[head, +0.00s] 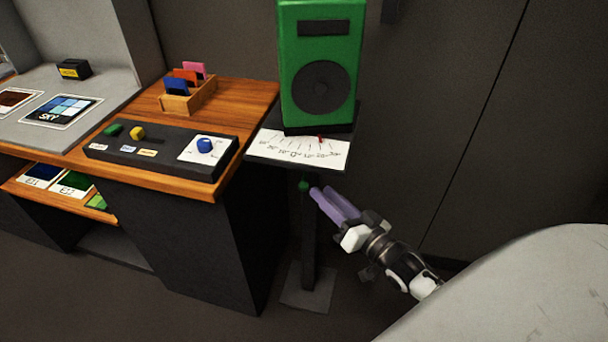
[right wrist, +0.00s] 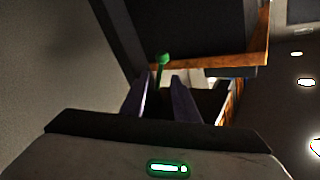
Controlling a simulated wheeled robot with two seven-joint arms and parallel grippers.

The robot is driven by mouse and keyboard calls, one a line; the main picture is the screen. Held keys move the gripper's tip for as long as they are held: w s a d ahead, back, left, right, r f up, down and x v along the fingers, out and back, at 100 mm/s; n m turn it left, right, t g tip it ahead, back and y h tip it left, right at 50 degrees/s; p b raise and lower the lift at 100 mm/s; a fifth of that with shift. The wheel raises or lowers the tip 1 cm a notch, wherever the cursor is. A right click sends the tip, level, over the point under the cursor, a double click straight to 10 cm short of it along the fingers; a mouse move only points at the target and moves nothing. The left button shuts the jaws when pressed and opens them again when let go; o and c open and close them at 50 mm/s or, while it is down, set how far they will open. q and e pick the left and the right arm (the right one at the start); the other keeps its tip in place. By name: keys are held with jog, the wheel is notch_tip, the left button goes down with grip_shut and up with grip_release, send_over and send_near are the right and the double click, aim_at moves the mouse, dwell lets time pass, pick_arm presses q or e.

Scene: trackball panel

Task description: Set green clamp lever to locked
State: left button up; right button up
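The green clamp lever (head: 304,186) is on the dark post of the speaker stand, just under its top plate; only its round green end shows clearly in the head view. In the right wrist view the lever (right wrist: 163,60) shows as a green knob on a short green stem. My right gripper (head: 321,191) has purple fingers and points at the lever from the right. Its fingers (right wrist: 163,82) are apart, with the lever in line with the gap between them. I cannot tell whether they touch it. My left gripper is not in view.
A green speaker (head: 320,60) stands on the stand's top plate, above a white dial scale (head: 296,149) with a red pointer. Left of the stand is a wooden desk (head: 250,98) with a black control panel (head: 125,165). The floor right of the post looks clear.

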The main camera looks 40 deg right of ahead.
aim_at(305, 181)
jog(key=w, duration=0.8)
jog(key=shift+w+a+f, duration=0.1)
jog(key=shift+w+a, duration=0.1)
jog(key=shift+w, duration=0.2)
grip_shut()
jog(key=shift+s+f, duration=0.1)
jog(key=shift+f, duration=0.05)
dwell(0.7)
